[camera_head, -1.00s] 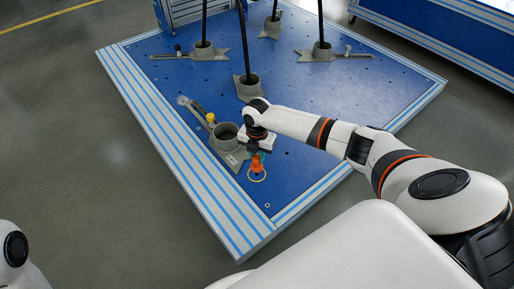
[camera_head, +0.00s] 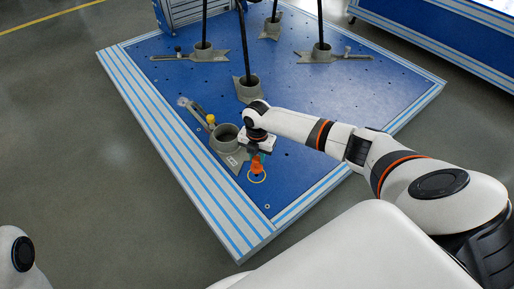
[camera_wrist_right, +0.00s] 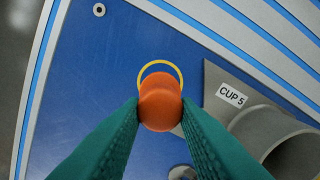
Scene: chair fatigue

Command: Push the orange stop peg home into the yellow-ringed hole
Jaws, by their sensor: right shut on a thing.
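The orange stop peg (camera_head: 257,166) is held in my right gripper (camera_head: 258,153) over the blue board, close to the yellow-ringed hole (camera_head: 257,180). In the right wrist view the green fingertips (camera_wrist_right: 160,112) are shut on the orange peg (camera_wrist_right: 160,103), one on each side. The yellow ring (camera_wrist_right: 161,62) shows behind the peg there, and the peg covers its lower part. The hole inside the ring and the peg's lower end are hidden, so I cannot tell whether the peg touches the hole. My left gripper is not in view.
A grey cup (camera_head: 224,137) stands right beside the gripper; its base reads "CUP 5" (camera_wrist_right: 232,95) in the right wrist view. A yellow knob (camera_head: 211,119) sits on its slotted arm. Other grey cups with black poles stand farther back. The board's striped edge (camera_head: 190,165) is at left.

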